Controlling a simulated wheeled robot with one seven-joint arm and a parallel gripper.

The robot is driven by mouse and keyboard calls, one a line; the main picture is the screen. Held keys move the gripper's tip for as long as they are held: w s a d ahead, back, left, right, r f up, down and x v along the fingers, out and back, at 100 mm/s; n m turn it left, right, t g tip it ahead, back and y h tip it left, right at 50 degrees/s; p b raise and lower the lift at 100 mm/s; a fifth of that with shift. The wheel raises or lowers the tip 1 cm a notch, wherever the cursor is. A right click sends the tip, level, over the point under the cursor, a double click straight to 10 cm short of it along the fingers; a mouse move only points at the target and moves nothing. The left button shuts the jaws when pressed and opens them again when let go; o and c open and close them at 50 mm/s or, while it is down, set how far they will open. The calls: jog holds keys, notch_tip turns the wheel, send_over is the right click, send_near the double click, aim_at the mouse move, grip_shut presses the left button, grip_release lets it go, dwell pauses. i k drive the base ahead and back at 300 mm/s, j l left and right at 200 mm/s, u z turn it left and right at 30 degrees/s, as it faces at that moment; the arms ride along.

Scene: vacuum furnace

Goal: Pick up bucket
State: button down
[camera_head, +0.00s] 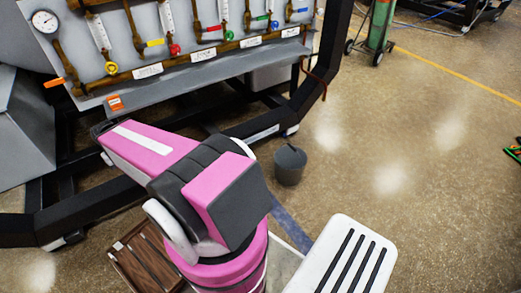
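The bucket (289,167) is dark grey and stands upright on the speckled brown floor, right of the middle. A dark handle or rim piece shows at its top. What is inside it cannot be made out. My pink and black arm is in the foreground to the left of the bucket, apart from it in the picture. The fingers of my gripper do not show.
A black frame (315,85) carries a grey panel (150,20) with pipes, coloured valves and a gauge (45,21) at upper left. A green cylinder cart (379,25) stands at the top. Open floor (420,150) lies to the bucket's right.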

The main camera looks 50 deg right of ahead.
aim_at(291, 161)
jog(key=z, duration=2.55)
